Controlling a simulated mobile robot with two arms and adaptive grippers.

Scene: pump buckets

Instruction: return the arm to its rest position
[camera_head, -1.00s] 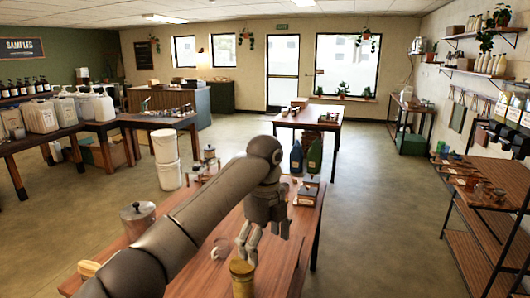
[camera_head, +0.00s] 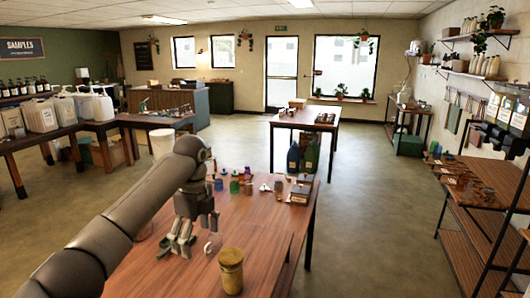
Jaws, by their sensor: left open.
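My left arm reaches in from the lower left. My left gripper (camera_head: 177,246) is open and points down over the left part of the wooden table (camera_head: 255,235), with nothing visible between its fingers. A yellow-brown lidded canister (camera_head: 231,271) stands on the table to the right of the gripper and nearer the camera. A small pale curved item (camera_head: 208,245) lies just right of the fingers. I cannot tell how high the fingertips are above the table. My right gripper is not in view.
Several small jars, including a green one (camera_head: 234,187), and boxes (camera_head: 301,190) stand along the table's far edge. A blue bottle (camera_head: 293,158) and a green bottle (camera_head: 311,156) are behind them. A white bucket (camera_head: 161,142) is partly hidden by my arm. The table's right middle is clear.

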